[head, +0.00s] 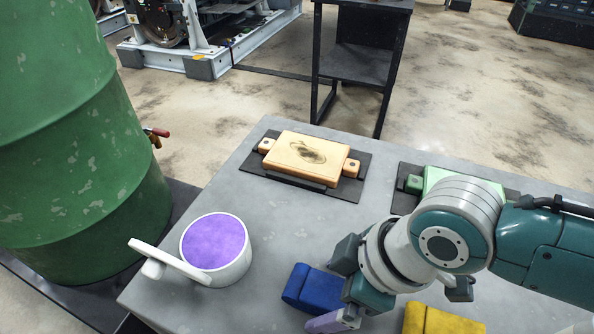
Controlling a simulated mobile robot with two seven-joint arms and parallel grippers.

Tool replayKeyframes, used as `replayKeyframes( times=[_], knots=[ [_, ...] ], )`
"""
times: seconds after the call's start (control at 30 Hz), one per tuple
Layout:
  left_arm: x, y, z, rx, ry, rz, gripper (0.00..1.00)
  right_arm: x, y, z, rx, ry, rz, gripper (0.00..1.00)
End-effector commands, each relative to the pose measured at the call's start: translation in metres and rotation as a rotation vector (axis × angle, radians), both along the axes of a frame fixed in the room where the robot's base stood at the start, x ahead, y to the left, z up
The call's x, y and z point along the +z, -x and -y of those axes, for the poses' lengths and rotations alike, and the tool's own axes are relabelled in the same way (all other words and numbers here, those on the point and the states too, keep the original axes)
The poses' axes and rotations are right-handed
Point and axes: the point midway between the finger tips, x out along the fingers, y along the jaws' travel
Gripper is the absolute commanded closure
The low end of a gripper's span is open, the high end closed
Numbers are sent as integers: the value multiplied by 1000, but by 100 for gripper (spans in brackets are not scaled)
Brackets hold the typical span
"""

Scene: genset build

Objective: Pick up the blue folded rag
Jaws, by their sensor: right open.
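The blue folded rag (312,286) lies on the grey table near the front edge of the picture. Its right end is hidden behind my right gripper (350,290). The right gripper comes in from the right and is low over the table at the rag's right side. Its jaws are open, and I cannot tell whether a finger touches the rag. My left gripper is not in view.
A white mug (240,268) with purple content stands left of the rag. A yellow folded rag (440,321) lies to the right. A wooden block (312,155) and a partly hidden green block (434,178) sit on dark mats behind. A green drum (75,150) stands beyond the left table edge.

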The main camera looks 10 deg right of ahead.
Motion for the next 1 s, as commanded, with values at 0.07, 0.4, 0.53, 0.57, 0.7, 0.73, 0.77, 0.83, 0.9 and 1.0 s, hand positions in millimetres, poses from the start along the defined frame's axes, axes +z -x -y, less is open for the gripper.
replayKeyframes(
  times=[0.07, 0.4, 0.53, 0.57, 0.7, 0.73, 0.77, 0.83, 0.9, 1.0],
  knots=[
    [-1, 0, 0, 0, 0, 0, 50, -1, 0, 0, 0, 0, 0, 0],
    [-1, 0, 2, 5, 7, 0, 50, -1, 0, 0, 0, 0, 0, 8],
    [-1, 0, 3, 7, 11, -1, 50, -1, 0, 0, 0, 0, 0, 22],
    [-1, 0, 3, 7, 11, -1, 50, -1, 0, 0, 0, 0, 0, 26],
    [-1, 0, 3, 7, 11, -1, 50, -1, 0, 0, 0, 0, 0, 42],
    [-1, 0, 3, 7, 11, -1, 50, -1, 0, 0, 0, 0, 0, 45],
    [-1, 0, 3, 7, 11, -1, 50, -1, 0, 0, 0, 0, 0, 48],
    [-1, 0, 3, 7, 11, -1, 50, -1, 0, 0, 0, 0, 0, 56],
    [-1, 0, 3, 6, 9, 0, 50, -1, 0, 0, 0, 0, 0, 64],
    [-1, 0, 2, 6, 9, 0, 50, -1, 0, 0, 0, 0, 0, 75]
  ],
)
